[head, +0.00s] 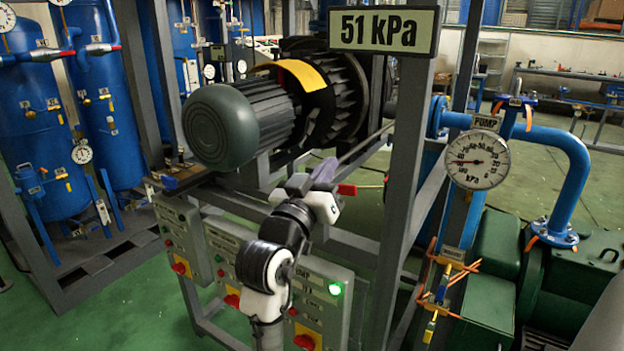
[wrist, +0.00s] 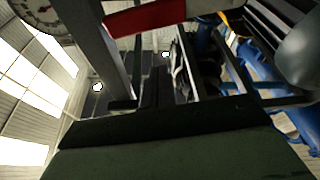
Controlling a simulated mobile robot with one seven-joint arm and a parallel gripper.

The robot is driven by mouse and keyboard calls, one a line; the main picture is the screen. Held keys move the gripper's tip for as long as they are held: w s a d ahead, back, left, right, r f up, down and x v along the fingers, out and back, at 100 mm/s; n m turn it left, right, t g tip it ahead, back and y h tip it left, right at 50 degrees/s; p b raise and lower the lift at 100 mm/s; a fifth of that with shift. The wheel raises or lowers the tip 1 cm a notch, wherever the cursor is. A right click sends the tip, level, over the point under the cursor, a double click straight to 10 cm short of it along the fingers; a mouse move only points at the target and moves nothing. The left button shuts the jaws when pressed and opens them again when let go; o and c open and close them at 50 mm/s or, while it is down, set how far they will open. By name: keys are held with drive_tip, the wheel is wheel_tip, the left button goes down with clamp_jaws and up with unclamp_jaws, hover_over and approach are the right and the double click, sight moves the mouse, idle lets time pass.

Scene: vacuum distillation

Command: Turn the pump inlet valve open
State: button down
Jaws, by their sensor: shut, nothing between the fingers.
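In the head view, my gripper (head: 324,170) is shut and empty, raised in front of the motor and above the control boxes. A red bar (head: 347,189) shows right beside it; I cannot tell whether they touch. A red and white bar (wrist: 150,18) crosses the top of the wrist view, close to the camera. The blue pipe with the PUMP sign (head: 485,122) stands well to the right of my gripper. A blue fitting (head: 515,102) tops this pipework; I cannot tell whether it is the inlet valve or how its handle is set.
A round kPa gauge (head: 477,160) hangs below the PUMP sign. A display (head: 383,30) reads 51 kPa. A grey frame post (head: 405,170) stands between my gripper and the pump pipe. The motor (head: 225,125) is behind my arm. Control boxes (head: 325,290) with red knobs and a lit green lamp are below.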

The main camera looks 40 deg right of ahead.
drive_tip(key=f, duration=0.1)
drive_tip(key=d+f, duration=0.1)
drive_tip(key=f, duration=0.1)
drive_tip(key=shift+d+f+p, duration=0.15)
drive_tip(key=shift+f+p, duration=0.1)
drive_tip(key=shift+p, duration=0.1)
drive_tip(key=shift+s+d+f+b, duration=0.1)
drive_tip(key=shift+s+f+b, duration=0.15)
drive_tip(key=shift+f+b, duration=0.65)
